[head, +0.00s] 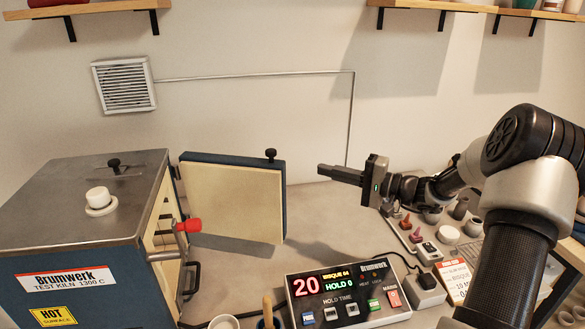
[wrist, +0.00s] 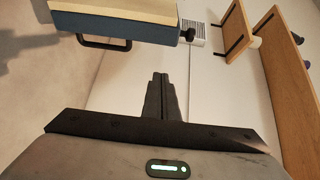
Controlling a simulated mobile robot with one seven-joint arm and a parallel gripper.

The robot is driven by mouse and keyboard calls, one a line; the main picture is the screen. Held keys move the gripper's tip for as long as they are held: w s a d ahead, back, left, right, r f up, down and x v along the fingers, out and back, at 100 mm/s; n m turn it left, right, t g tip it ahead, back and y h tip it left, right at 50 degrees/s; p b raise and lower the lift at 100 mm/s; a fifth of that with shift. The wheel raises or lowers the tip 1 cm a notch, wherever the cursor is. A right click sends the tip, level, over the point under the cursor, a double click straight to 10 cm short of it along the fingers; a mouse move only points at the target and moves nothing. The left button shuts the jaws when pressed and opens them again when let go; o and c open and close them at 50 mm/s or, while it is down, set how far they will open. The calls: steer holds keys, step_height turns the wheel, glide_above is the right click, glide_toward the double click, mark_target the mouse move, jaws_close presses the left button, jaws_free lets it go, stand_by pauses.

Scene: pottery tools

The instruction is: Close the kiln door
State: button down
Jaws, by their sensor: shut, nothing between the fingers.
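The kiln (head: 85,245) is a blue box with a grey metal top at the left of the head view. Its door (head: 235,200) stands open, a thick cream panel with a blue edge, swung out toward the back. A dark knob sits on the door's top edge. In the wrist view the door (wrist: 130,20) shows at the top left with a dark bar handle (wrist: 104,42) on it. My gripper (head: 322,170) is shut and empty, to the right of the door and apart from it. Its closed fingers also show in the wrist view (wrist: 160,85).
A red-tipped lever (head: 188,226) sticks out at the kiln's front. A controller box (head: 345,295) with a lit display stands on the bench in front. Small tools and pots lie at the right under my arm. Wall shelves (head: 460,8) hang above.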

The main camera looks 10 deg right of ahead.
steer(key=w+d+p+x, duration=0.1)
steer(key=p+x, duration=0.1)
steer(key=x, duration=0.8)
steer(key=shift+t, duration=0.3)
steer(key=shift+s+a+r+p, duration=0.1)
steer(key=shift+s+a, duration=0.15)
steer(key=shift+s, duration=0.45)
steer(key=shift+s+a+p, duration=0.1)
steer(key=shift+s+a, duration=0.2)
steer(key=shift+s, duration=0.4)
steer(key=shift+s+a+r+p, duration=0.1)
steer(key=shift+s+a, duration=0.15)
steer(key=shift+s, duration=0.45)
steer(key=shift+s+f, duration=0.1)
steer(key=shift+f, duration=0.05)
